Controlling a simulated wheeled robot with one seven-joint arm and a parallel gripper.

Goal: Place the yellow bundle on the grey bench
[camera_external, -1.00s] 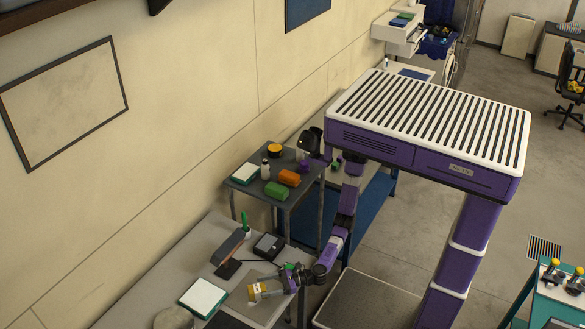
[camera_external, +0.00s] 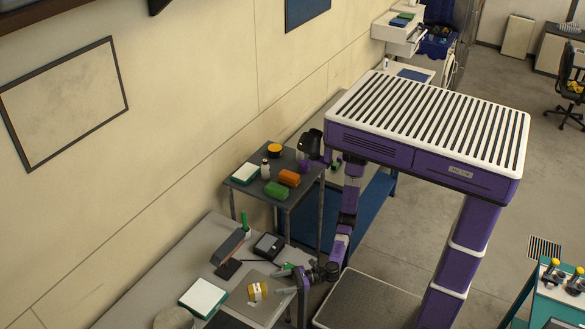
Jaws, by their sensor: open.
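The yellow bundle (camera_external: 258,291), with a pale band, rests on a slightly darker flat patch on the grey bench (camera_external: 188,262), near the bench's right edge. My gripper (camera_external: 280,281) is just to the right of the bundle, with its fingers spread and pointing left. A gap shows between the fingers and the bundle, and nothing is seen between them. The exact height of the fingers above the bench is hard to tell.
The bench also holds a notepad (camera_external: 203,298), a black scale-like box (camera_external: 268,246), a dark angled stand (camera_external: 229,249) and a green bottle (camera_external: 245,226). Behind it, a dark table (camera_external: 300,207) carries green and orange bundles.

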